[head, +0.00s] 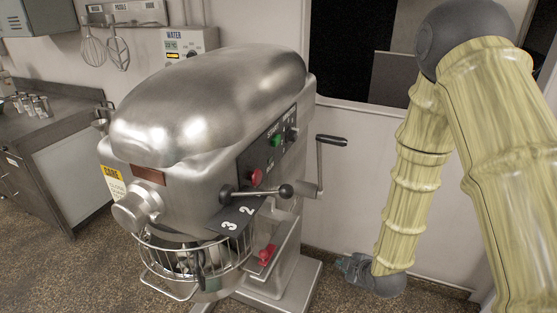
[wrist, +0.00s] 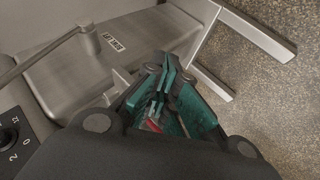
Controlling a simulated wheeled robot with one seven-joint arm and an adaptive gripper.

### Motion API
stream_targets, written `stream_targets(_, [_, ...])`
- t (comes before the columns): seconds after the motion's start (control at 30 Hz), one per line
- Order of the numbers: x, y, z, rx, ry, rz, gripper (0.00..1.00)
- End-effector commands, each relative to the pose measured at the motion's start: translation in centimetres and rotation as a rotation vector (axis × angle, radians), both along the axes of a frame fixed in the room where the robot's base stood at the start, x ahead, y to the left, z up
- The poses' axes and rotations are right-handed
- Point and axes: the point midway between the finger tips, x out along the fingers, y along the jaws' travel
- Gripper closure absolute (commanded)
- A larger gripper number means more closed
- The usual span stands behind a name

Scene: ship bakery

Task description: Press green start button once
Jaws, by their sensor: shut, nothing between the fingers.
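A large silver mixer (head: 190,110) stands in the middle of the head view. The green button (head: 276,140) is on the dark control panel on its right side, with a red button (head: 256,177) lower and to the left. My gripper (head: 346,263) hangs low to the right of the mixer, well below the panel and apart from the green button. In the wrist view my gripper's teal fingers (wrist: 167,70) are shut together, with nothing seen held. The green button cannot be made out in the wrist view.
A lever with a dark ball knob (head: 286,190) and a crank handle (head: 331,140) stick out from the mixer. A wire bowl guard (head: 190,270) is below the head. A steel counter (head: 50,160) is at left. A wall and window are behind my arm.

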Motion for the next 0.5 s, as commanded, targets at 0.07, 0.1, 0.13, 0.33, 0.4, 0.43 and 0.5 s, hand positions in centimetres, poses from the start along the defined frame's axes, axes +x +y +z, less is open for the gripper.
stream_targets(0.07, [2.8, 0.9, 3.6, -0.06, -0.101, 0.094, 1.0])
stream_targets(0.1, [4.0, 1.4, 5.2, -0.094, -0.149, 0.143, 1.0])
stream_targets(0.13, [4.8, 1.8, 6.5, -0.12, -0.187, 0.178, 1.0])
stream_targets(0.33, [9.8, 4.3, 15.6, -0.317, -0.438, 0.399, 1.0])
stream_targets(0.4, [11.2, 5.2, 18.8, -0.392, -0.526, 0.467, 1.0])
stream_targets(0.43, [11.7, 5.6, 20.2, -0.423, -0.561, 0.494, 1.0])
stream_targets(0.5, [12.7, 6.5, 23.1, -0.495, -0.64, 0.55, 1.0])
